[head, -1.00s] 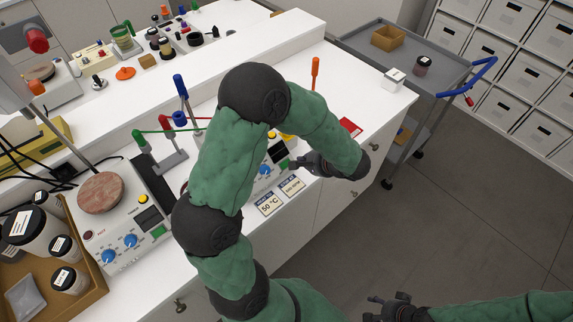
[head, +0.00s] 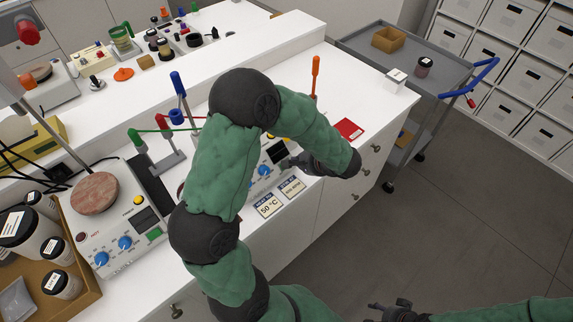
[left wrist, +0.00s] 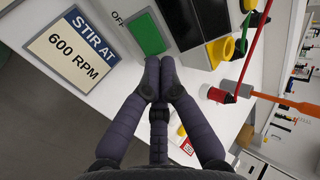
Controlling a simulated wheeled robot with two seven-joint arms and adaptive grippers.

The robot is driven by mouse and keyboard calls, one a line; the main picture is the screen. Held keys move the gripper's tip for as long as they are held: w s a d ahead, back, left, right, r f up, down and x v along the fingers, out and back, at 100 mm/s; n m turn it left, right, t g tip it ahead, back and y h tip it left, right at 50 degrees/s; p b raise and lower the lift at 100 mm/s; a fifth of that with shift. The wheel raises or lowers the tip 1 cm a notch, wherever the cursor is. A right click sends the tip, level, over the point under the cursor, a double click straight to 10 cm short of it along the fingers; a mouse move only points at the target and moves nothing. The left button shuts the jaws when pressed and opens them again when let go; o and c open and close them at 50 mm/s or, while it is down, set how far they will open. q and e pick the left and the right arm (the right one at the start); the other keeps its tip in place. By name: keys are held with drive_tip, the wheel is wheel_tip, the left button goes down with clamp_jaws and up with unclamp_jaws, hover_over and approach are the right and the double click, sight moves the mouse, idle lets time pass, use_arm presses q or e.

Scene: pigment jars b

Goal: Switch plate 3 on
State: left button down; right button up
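The hot plate at my left gripper (head: 287,163) is mostly hidden behind my left arm in the head view; its front panel shows a blue knob (head: 264,170) and a dark display (head: 277,152). I cannot read a plate number. In the left wrist view its green switch (left wrist: 147,34) has "OFF" beside it. My left gripper's fingertips (left wrist: 160,64) are together, empty, just at the switch's lower edge; whether they touch it is unclear. In the head view they cover the switch. My right gripper (head: 388,310) is low, away from the bench; its fingers are too small to judge.
Cards reading 50 °C (head: 268,205) and "STIR AT 600 RPM" (left wrist: 72,50) lie in front of the panel. Another hot plate (head: 125,225) with a brown disc stands left, beside a box of jars. A grey cart (head: 440,75) stands right of the bench.

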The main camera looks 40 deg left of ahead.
use_arm(q)
drive_tip(key=shift+a+f+b, duration=0.4)
drive_tip(key=shift+f+b, duration=0.05)
drive_tip(key=shift+b, duration=0.2)
drive_tip(key=shift+r, duration=0.15)
drive_tip(key=w+p+v, duration=0.1)
drive_tip(key=v, duration=1.4)
drive_tip(key=shift+s+d+r, duration=0.25)
drive_tip(key=shift+s, duration=0.25)
drive_tip(key=shift+f, duration=0.1)
drive_tip(key=s+d+f+n+h, duration=0.1)
drive_tip(key=s+d+f+h, duration=0.3)
drive_tip(key=f, duration=0.7)
drive_tip(key=s+d+f+n+h, duration=0.1)
drive_tip(key=s+d+f+h, duration=0.3)
drive_tip(key=d+f, duration=0.3)
drive_tip(key=s+d+f+n+h, duration=0.1)
drive_tip(key=s+d+f+h, duration=0.3)
drive_tip(key=f, duration=1.3)
drive_tip(key=shift+d+f+h, duration=0.2)
drive_tip(key=shift+d+h, duration=0.4)
drive_tip(key=shift+d, duration=0.45)
